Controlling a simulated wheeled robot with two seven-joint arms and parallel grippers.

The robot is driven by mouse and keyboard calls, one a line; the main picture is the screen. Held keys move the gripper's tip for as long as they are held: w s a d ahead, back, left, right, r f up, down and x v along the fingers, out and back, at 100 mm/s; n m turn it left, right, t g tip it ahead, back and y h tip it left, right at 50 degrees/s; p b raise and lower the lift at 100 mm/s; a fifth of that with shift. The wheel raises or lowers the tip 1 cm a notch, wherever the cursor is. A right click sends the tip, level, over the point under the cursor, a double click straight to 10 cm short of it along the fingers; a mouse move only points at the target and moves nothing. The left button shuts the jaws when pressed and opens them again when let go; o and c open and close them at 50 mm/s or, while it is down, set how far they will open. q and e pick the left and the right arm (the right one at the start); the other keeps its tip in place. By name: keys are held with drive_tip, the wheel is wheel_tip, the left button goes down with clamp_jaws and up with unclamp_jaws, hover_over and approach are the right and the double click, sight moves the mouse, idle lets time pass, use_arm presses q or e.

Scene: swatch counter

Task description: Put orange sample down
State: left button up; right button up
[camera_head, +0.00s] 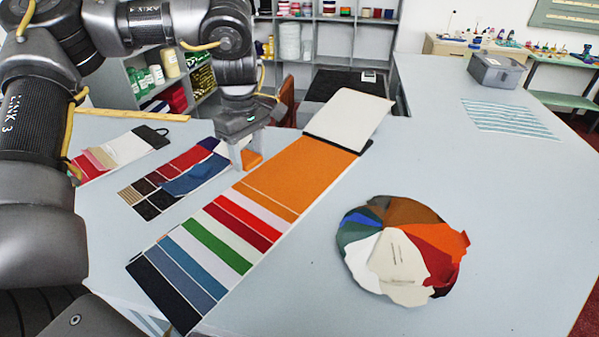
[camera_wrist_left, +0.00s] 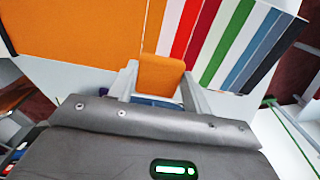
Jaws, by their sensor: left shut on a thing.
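My left gripper (camera_head: 246,155) is shut on the orange sample (camera_head: 252,160), a small orange piece low between its fingers. In the left wrist view the orange sample (camera_wrist_left: 161,76) shows between the two fingertips. The gripper is over the counter, beside the left edge of the long sample board (camera_head: 284,181), close to its big orange panel. The board's stripes run red, white, green, blue and dark toward the front. I cannot tell whether the sample touches anything below. My right gripper is not in view.
A dark card of red, blue and brown swatches (camera_head: 178,177) lies left of the gripper. A smaller card (camera_head: 118,149) lies farther left. A round fan of coloured swatches (camera_head: 403,250) lies right. A grey box (camera_head: 495,70) stands far right. The counter's right side is mostly clear.

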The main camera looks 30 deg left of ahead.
use_arm(q)
drive_tip(key=p, duration=0.2)
approach(297, 185)
drive_tip(key=s+a+r, duration=0.2)
drive_tip(key=s, duration=0.2)
drive_tip(key=w+f, duration=0.1)
drive_tip(key=f, duration=0.1)
drive_tip(key=w+d+f+p, duration=0.1)
drive_tip(key=w+f, duration=0.1)
drive_tip(key=shift+d, duration=0.2)
drive_tip(key=shift+w+d+f, duration=0.15)
drive_tip(key=shift+w+f, duration=0.25)
drive_tip(key=shift+f, duration=0.05)
drive_tip(key=shift+w+d+f+p, duration=0.1)
drive_tip(key=shift+f+p, duration=0.25)
drive_tip(key=shift+f, duration=0.1)
wheel_tip(297, 185, down, 3)
drive_tip(key=shift+w+r, duration=0.1)
drive_tip(key=o, duration=0.9)
drive_tip(key=shift+o, duration=0.2)
